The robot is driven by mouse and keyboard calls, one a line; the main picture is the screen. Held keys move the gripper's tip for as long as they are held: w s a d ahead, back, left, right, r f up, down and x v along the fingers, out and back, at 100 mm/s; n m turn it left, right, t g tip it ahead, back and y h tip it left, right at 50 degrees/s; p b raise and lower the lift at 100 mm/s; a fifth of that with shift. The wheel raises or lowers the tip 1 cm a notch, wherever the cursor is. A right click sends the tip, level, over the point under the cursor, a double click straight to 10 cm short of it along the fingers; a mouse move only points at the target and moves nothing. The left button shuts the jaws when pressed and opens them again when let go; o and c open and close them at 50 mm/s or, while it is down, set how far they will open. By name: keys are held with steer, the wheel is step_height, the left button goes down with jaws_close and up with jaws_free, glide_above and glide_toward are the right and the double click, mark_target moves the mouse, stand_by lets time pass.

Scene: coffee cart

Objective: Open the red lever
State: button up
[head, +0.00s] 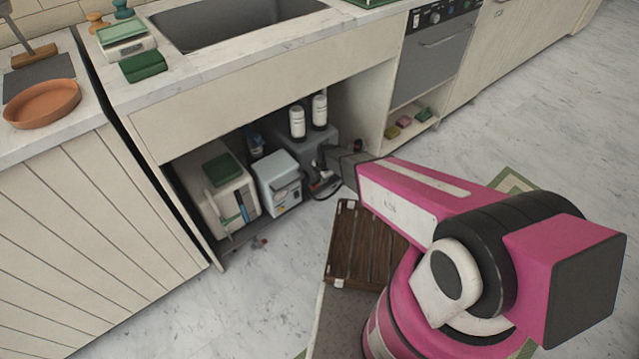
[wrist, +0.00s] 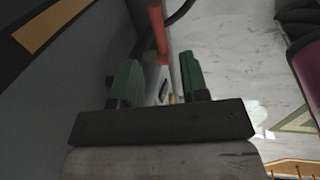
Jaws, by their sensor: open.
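The red lever (wrist: 158,32) is a slim red bar in the wrist view. It runs from the upper edge down to the gap between the green fingers of my gripper (wrist: 158,76). The fingers are apart, one on each side of the lever's lower end, and I see no clear contact. What the lever is fixed to is hard to make out. In the head view my arm reaches into the open space under the sink, and the gripper there is small and dark, so the lever is not clear.
Under the sink stand a white box with a green top (head: 222,195), a pale blue box (head: 279,183) and two white bottles (head: 297,122). A dark hose curves near my gripper. A brown slatted wooden piece (head: 350,245) lies below my arm. The floor at left front is mostly clear.

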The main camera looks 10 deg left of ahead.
steer(key=f, duration=0.5)
steer(key=shift+w+a+f, duration=0.2)
steer(key=shift+w+a, duration=0.15)
steer(key=shift+a, duration=0.05)
jaws_close()
